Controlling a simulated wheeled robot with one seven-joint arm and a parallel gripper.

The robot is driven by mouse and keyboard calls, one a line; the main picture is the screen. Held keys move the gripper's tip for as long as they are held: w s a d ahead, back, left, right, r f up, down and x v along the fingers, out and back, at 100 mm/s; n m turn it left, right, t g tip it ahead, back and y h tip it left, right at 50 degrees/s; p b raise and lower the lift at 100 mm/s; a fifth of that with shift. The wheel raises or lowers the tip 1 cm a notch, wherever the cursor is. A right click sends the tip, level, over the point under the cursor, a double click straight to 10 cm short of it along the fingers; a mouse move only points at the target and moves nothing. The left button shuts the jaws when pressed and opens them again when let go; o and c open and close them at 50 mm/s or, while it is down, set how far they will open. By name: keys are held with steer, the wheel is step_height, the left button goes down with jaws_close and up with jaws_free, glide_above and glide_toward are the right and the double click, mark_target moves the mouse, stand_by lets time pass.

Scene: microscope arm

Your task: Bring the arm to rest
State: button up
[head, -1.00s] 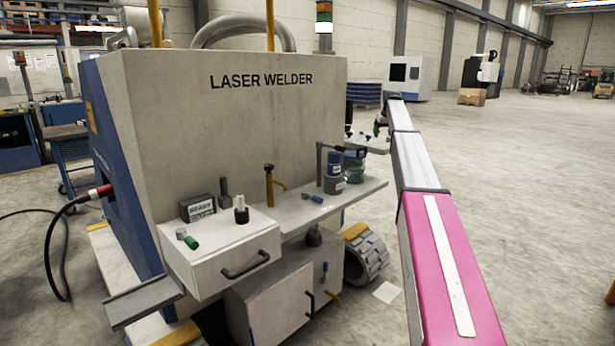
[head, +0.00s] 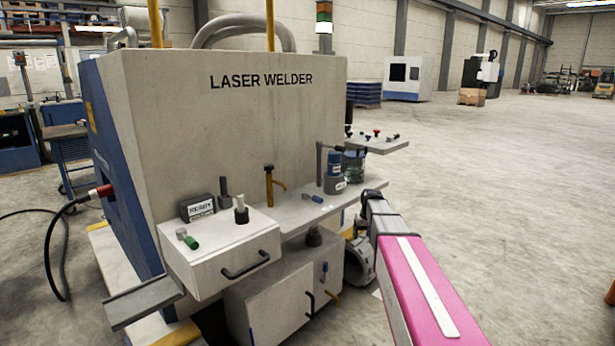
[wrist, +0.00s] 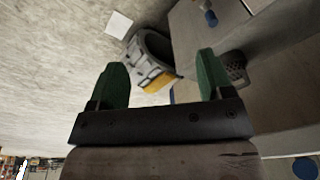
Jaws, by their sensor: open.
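My gripper (wrist: 163,82) shows in the wrist view with two green fingertips spread apart and nothing between them. Beyond the fingertips the view looks past the laser welder's lower front toward the floor. In the head view my pink and grey arm reaches from the bottom right toward the front of the laser welder (head: 225,120), ending low beside the right end of its shelf (head: 300,212). I cannot make out the fingers there. No held object shows in either view.
Open floor (head: 520,200) lies right.

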steer(key=s+a+f, duration=0.1)
steer(key=s+f, duration=0.2)
steer(key=s, duration=0.6)
steer(key=s+a+f+g, duration=0.1)
steer(key=s+a+f, duration=0.1)
steer(key=s, duration=0.7)
steer(key=s+a+f, duration=0.1)
steer(key=s+f, duration=0.3)
steer(key=s, duration=0.6)
steer(key=shift+a+m+g, duration=0.3)
steer(key=shift+f, duration=0.1)
